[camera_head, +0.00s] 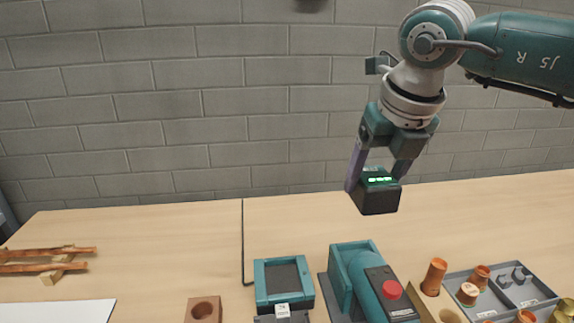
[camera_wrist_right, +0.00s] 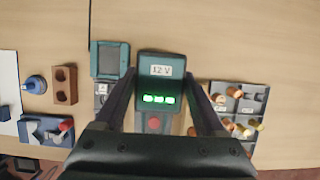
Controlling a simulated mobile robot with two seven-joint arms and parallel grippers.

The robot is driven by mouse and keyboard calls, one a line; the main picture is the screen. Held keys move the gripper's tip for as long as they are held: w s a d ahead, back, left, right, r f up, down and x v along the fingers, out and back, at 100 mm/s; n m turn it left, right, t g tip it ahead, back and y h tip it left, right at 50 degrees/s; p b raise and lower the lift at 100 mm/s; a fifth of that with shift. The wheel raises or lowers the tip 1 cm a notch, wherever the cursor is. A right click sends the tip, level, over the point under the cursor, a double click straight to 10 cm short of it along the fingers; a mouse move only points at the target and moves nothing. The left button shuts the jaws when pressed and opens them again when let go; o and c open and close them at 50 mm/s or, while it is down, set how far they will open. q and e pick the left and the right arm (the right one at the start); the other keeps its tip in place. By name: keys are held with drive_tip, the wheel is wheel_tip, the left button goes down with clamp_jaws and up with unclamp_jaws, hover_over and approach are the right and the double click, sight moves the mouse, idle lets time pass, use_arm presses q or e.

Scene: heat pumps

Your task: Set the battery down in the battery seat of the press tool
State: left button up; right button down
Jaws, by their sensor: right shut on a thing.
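The battery (camera_head: 377,201) is a dark block with a teal top and green lights. It is held in the air above the table by my right gripper (camera_head: 380,178), whose fingers are shut on its sides. In the right wrist view the battery (camera_wrist_right: 162,87) fills the space between the fingers and shows a "12 V" label. The teal press tool (camera_head: 370,281) with a red button stands on the table below the battery, apart from it. The battery hides much of the tool in the wrist view, and I cannot make out its battery seat. My left gripper is not in view.
A teal-framed unit with a dark recess (camera_head: 283,279) stands left of the press tool. A grey tray (camera_head: 458,275) with copper fittings is to its right. A brown holed block (camera_head: 203,309) and copper pipes (camera_head: 45,265) lie left. The table behind is clear.

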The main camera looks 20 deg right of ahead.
drive_tip(key=shift+f+b, duration=4.35)
drive_tip(key=shift+f, duration=0.4)
drive_tip(key=shift+f+b, duration=1.8)
drive_tip(key=shift+f, duration=0.15)
unclamp_jaws()
